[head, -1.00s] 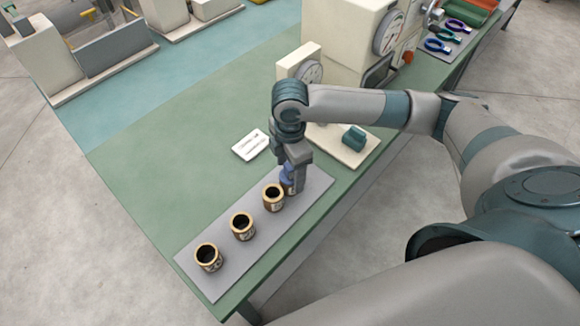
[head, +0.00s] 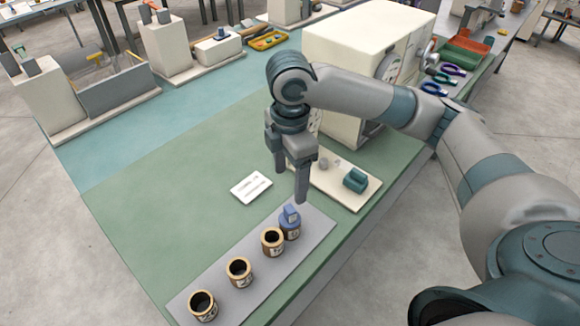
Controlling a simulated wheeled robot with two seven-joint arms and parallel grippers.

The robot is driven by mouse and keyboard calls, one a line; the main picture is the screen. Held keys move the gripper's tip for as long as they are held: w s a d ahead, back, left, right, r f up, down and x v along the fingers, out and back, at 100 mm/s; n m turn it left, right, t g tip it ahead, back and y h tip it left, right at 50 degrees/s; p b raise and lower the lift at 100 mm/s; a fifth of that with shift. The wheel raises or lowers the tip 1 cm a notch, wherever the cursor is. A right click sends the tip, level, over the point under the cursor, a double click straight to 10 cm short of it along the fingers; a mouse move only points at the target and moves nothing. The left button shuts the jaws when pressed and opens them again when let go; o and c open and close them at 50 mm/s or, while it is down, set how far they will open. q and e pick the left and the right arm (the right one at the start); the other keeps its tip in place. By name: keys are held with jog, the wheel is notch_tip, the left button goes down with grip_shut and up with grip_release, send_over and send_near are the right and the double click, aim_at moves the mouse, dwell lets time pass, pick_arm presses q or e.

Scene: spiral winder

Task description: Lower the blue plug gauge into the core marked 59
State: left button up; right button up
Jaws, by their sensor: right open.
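The blue plug gauge (head: 290,217) stands upright at the far right end of the grey strip, seated in or on the last core of the row. That core (head: 294,234) is mostly hidden by the gauge and the core beside it. Three other brown cores with dark open bores, (head: 272,241), (head: 239,271) and (head: 202,305), stand in line to the left. The numbers on their labels are too small to read. My right gripper (head: 294,196) is open and empty, just above the gauge and pointing down. My left gripper is not in view.
The grey strip (head: 225,298) lies near the front edge of the green table. A white card (head: 251,187) lies behind it. A cream board (head: 335,187) with a teal block (head: 356,180) and a large cream machine (head: 355,45) stand behind right. The table's left middle is clear.

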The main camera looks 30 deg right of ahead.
jog(key=shift+r, duration=1.8)
jog(key=shift+s+f, duration=0.1)
